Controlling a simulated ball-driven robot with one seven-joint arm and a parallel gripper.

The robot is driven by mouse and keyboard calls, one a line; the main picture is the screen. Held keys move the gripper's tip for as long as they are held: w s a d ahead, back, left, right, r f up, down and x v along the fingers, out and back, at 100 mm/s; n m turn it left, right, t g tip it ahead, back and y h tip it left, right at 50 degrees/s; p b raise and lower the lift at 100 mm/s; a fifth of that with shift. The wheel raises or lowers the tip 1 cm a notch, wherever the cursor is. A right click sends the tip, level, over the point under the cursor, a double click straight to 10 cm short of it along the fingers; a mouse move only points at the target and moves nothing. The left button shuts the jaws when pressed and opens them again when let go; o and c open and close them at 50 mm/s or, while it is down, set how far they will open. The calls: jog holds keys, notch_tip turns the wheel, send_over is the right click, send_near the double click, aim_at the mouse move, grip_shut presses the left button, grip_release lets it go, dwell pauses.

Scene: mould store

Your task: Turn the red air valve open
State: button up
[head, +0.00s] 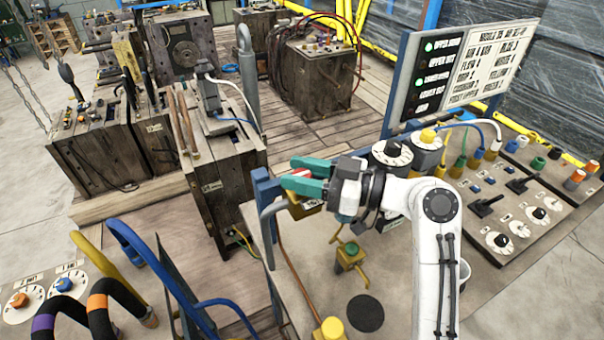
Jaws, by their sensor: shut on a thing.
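My gripper (289,173) reaches in from the right with its two green fingers pointing left. It is shut on the red air valve (302,172), of which only a small red and pale part shows between the fingers. A yellow body (304,207) with a dark label shows just below the fingers, beside a grey bent pipe. The fingers hide most of the valve, so I cannot tell how far its handle is turned.
A blue post (263,190) stands just left of the fingers. A sign board (461,65) and a panel with dials and levers (512,205) are at right. Wooden-sided mould blocks (225,185) stand behind left.

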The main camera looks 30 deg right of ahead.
jog(key=shift+f, duration=0.1)
jog(key=o, duration=0.9)
jog(key=b+v, duration=0.2)
jog(key=v, duration=0.8)
jog(key=shift+s+d+b, duration=0.25)
jog(key=shift+d+b, duration=0.05)
